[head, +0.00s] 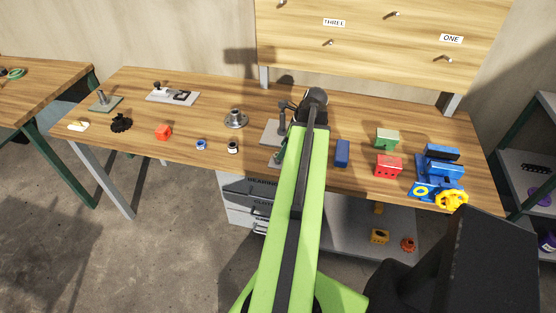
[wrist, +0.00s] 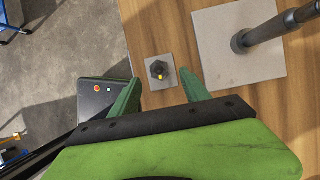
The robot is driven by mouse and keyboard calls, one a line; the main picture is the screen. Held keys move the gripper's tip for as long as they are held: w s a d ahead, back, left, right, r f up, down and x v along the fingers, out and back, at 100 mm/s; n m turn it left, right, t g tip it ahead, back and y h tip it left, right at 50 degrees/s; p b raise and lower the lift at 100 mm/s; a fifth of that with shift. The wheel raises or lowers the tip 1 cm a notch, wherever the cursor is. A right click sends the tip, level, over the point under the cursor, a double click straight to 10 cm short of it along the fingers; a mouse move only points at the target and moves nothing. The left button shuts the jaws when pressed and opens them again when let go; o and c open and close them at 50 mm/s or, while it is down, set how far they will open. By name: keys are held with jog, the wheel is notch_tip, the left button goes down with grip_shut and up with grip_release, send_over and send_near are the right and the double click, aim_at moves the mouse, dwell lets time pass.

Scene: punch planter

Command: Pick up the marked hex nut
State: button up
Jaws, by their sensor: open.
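The marked hex nut (wrist: 158,70) is dark, with a yellow mark on it. In the wrist view it sits on a small grey square plate (wrist: 152,60) on the wooden bench. My gripper (wrist: 160,80) is open, with its two green fingertips on the left and right near the plate. The nut shows between and slightly beyond the tips, with no visible contact. The height of the tips above the bench is hard to tell. In the head view my arm hides the nut.
A larger grey base plate (wrist: 225,55) with a dark post (wrist: 265,33) stands right of the nut. A dark box (wrist: 98,100) with an orange spot is to the left, by the bench edge. In the head view, a blue block (head: 342,153) lies right of my arm.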

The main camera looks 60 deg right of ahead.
jog(key=b+x, duration=0.2)
jog(key=x, duration=0.1)
jog(key=shift+w+f, duration=0.15)
jog(key=shift+f, duration=0.2)
jog(key=shift+r, duration=0.15)
jog(key=shift+c, duration=0.2)
grip_shut()
